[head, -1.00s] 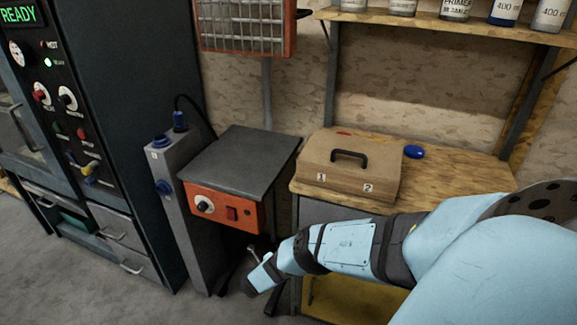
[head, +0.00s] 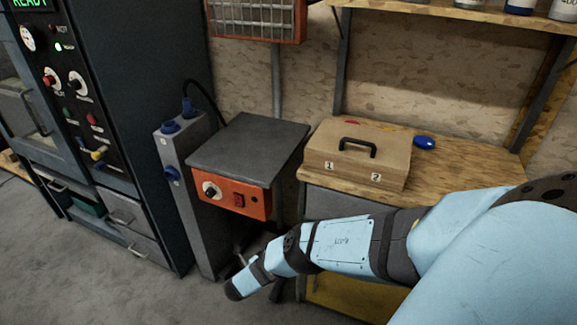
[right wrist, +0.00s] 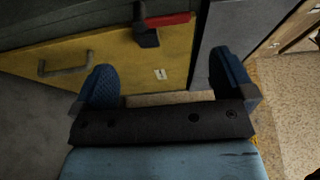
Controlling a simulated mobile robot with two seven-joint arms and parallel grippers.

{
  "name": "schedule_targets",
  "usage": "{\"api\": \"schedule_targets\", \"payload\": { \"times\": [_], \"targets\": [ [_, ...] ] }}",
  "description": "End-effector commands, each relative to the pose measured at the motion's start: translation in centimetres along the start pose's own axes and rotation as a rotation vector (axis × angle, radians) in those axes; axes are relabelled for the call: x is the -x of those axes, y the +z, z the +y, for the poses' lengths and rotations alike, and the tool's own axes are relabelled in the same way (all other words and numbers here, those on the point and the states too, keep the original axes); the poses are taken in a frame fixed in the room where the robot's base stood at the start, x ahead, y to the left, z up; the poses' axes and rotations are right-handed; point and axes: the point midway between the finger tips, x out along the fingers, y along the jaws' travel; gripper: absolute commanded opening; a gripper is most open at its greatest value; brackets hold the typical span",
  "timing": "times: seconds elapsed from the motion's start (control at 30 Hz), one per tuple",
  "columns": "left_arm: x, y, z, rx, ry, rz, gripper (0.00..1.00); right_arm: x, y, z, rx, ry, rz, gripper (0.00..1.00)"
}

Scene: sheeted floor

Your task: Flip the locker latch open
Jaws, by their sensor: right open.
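A latch with a red lever (right wrist: 168,19) on a black mount (right wrist: 147,38) shows at the top of the right wrist view. It sits at the upper edge of a yellow panel (right wrist: 110,60) with a grey bar handle (right wrist: 65,68). My right gripper (right wrist: 163,72) is open, with its two blue fingertips apart and nothing between them. The latch lies beyond the fingertips, and I see no contact. In the head view my right arm covers part of the yellow panel (head: 345,297), and the latch is not visible there. My left gripper is not in view.
A wooden bench (head: 470,165) carries a brown box (head: 330,152) with a black handle and a blue round object (head: 424,142). An orange-fronted unit (head: 255,203) and a grey post (head: 190,200) stand left of it. A dark cabinet (head: 150,90) is at far left.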

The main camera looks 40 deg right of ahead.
Motion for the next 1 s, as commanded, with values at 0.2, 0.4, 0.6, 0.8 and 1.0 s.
{"api": "schedule_targets", "payload": {
  "times": [0.2, 0.4, 0.6, 0.8, 1.0],
  "targets": [
    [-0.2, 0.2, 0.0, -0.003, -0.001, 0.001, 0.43, 3.8, 0.0, 0.1, 0.0, 0.0, -0.001, 1.0],
    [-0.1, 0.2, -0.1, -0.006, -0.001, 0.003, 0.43, 5.1, 0.0, 0.0, 0.001, 0.0, 0.0, 1.0],
    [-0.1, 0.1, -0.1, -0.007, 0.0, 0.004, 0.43, 5.1, 0.0, 0.0, 0.001, -0.001, 0.0, 1.0],
    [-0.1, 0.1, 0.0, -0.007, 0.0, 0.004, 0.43, 5.1, 0.0, 0.0, 0.001, 0.0, 0.0, 1.0],
    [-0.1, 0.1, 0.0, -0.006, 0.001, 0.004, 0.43, 5.1, 0.0, 0.0, 0.001, 0.0, 0.0, 1.0]
  ]
}}
